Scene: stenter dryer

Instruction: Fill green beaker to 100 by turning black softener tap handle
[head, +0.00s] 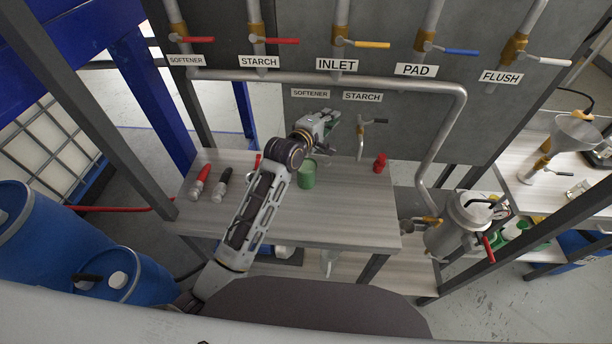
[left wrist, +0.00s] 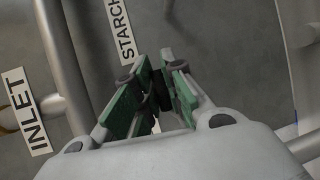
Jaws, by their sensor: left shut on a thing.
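The green beaker (head: 307,175) stands upright on the bench below the lower "SOFTENER" label (head: 310,93). Its fill level and marks cannot be read. My left gripper (head: 328,118) is just below that label, above and slightly right of the beaker. Its green-padded fingers (left wrist: 152,95) are shut on the black softener tap handle (left wrist: 160,88), of which only a small dark part shows between the pads. The gripper hides the rest of that tap in the head view. I cannot see whether liquid flows. My right gripper is not in view.
The lower starch tap (head: 362,130) is close to the right of my left gripper. A red container (head: 380,162) stands behind and right of the beaker. The bench front right (head: 350,220) is clear.

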